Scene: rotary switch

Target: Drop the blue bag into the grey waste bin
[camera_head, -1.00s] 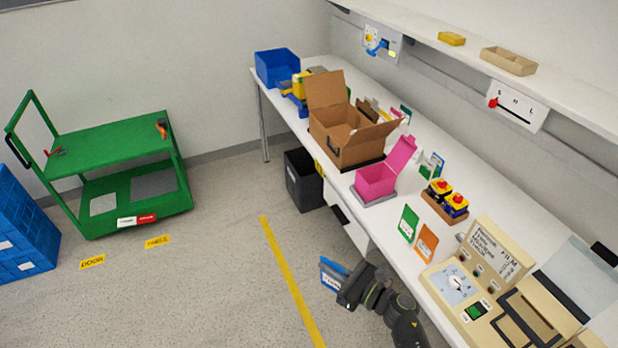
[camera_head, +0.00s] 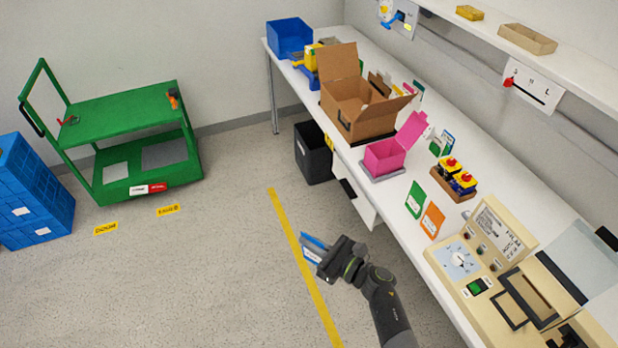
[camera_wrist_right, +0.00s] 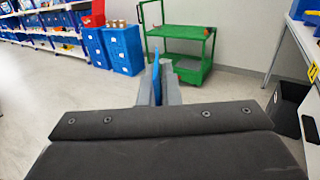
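My right gripper (camera_head: 318,252) is out over the floor beside the table, shut on a thin blue bag (camera_head: 314,241) with a white label. In the right wrist view the blue bag (camera_wrist_right: 156,80) shows edge-on between the two fingers (camera_wrist_right: 158,88). The waste bin (camera_head: 312,153), dark grey to black and open at the top, stands on the floor under the table's left edge, beyond the gripper. It also shows at the right of the right wrist view (camera_wrist_right: 287,108). The bag is apart from the bin. My left gripper is not in view.
The white table (camera_head: 400,197) runs along the right, with a cardboard box (camera_head: 368,122), a pink box (camera_head: 383,157) and a beige control panel (camera_head: 462,262) on it. A green cart (camera_head: 130,110) and blue crates (camera_head: 35,195) stand left. The floor between is clear.

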